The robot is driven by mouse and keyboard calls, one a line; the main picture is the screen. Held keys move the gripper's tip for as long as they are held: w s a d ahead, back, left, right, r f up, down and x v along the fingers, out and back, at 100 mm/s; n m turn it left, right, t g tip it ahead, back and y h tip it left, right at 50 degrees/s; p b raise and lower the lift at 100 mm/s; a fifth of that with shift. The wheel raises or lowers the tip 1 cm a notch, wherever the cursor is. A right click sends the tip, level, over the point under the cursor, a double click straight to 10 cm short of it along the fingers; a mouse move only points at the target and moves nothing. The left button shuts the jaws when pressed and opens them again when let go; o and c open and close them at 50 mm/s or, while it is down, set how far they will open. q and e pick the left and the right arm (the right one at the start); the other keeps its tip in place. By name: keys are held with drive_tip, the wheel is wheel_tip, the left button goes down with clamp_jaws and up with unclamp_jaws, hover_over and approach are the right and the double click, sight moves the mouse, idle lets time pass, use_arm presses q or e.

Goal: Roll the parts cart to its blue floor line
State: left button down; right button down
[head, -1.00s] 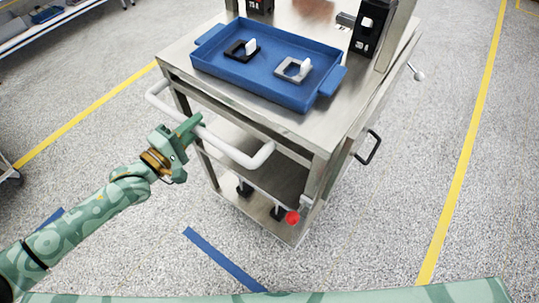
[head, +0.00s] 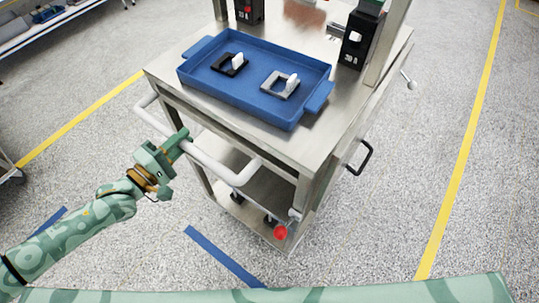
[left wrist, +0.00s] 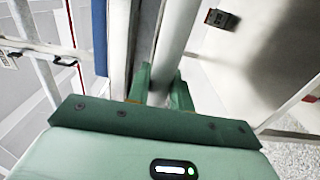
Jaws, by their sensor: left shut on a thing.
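The parts cart (head: 318,140) is a steel trolley standing at the centre of the head view, with a white push handle (head: 222,172) on its near left side. My left gripper (head: 184,142) is shut on that handle. In the left wrist view the fingers (left wrist: 160,92) sit on either side of the white bar (left wrist: 174,45). A blue floor line (head: 222,256) lies on the floor nearer to me than the cart, with a gap of bare floor between. Another blue piece (head: 50,220) shows at the left, partly behind my left arm. My right gripper is not in view.
A blue tray (head: 240,98) on the cart top holds a black part (head: 228,66) and a grey part (head: 277,86). Black breakers (head: 357,40) stand behind it. A red knob (head: 280,232) is low on the cart. Yellow lines (head: 460,170) flank the clear speckled floor.

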use_arm(q)
drive_tip(key=p+v, duration=0.5)
drive_tip(key=v, duration=1.9)
drive_tip(key=shift+s+a, duration=0.2)
idle(2.4)
idle(0.6)
drive_tip(key=c, duration=1.6)
unclamp_jaws()
drive_tip(key=shift+c, duration=0.2)
drive_tip(key=v, duration=1.6)
drive_tip(key=shift+a, duration=0.15)
